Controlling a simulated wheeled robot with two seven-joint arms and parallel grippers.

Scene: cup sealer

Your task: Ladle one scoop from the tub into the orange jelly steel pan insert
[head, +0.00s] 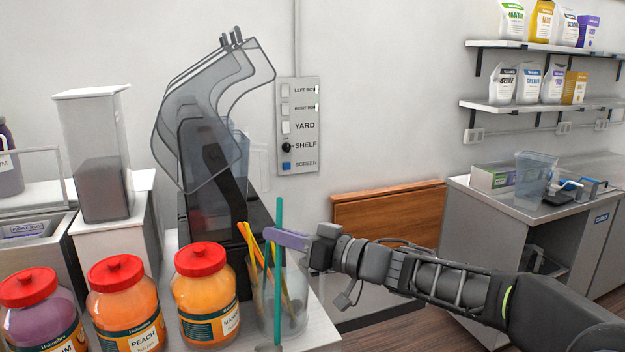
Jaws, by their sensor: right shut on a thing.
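My right gripper (285,240) reaches in from the right, with purple fingers shut on an upright teal handle (279,212). The handle runs down at a clear container (291,314) on the counter; I cannot tell whether its lower end is inside or in front, nor whether it is a ladle. Yellow and orange sticks (247,240) lean in that container. My left gripper is not in view. I cannot make out the tub or the orange jelly steel pan insert.
Red-lidded plum (37,306), peach (124,306) and mango (206,297) jars line the counter's front. Behind stand a dark machine with clear curved panels (205,120) and a grey-white dispenser (92,150). A switch panel (298,125) is on the wall. A side counter (480,210) stands right.

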